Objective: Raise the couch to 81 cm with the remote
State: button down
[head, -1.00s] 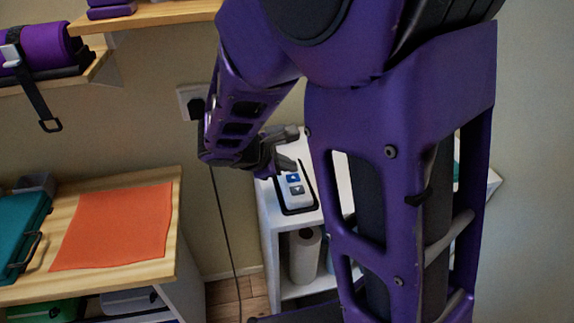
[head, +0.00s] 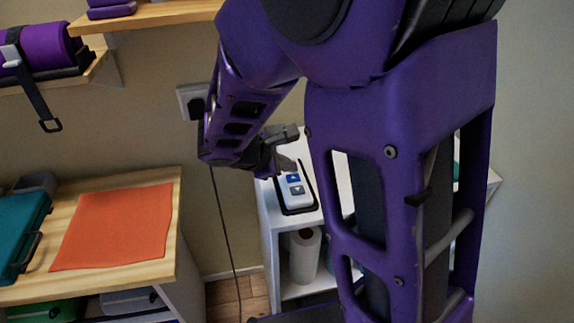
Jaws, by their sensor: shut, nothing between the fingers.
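The remote (head: 295,198) is a white handset with a blue up-arrow button (head: 293,178) and a grey down-arrow button (head: 297,190). It lies in a dark-edged holder on top of a white shelf unit (head: 270,215). My gripper (head: 286,166) is shut and empty, with its tip just above the upper end of the remote, close to the blue button. I cannot tell whether the tip touches the button. The couch and any height readout cannot be made out in the head view.
My own arm covers the middle and right of the view. A wooden-topped cabinet (head: 160,200) with an orange cloth (head: 118,228) and a teal case (head: 20,235) stands at the left. A paper roll (head: 304,255) stands below the remote. A cable (head: 222,220) hangs from the wall socket (head: 188,98).

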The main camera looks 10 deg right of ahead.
aim_at(289, 179)
jog(key=shift+f, duration=0.15)
jog(key=shift+f+b, duration=0.3)
jog(key=shift+b, duration=0.15)
jog(key=shift+f+b, duration=0.3)
jog(key=shift+f, duration=0.1)
dwell(0.7)
jog(key=shift+r, duration=0.1)
dwell(4.3)
jog(key=shift+r+p, duration=0.65)
jog(key=shift+r, duration=0.1)
jog(key=shift+r+p, duration=1.95)
jog(key=shift+r, duration=0.55)
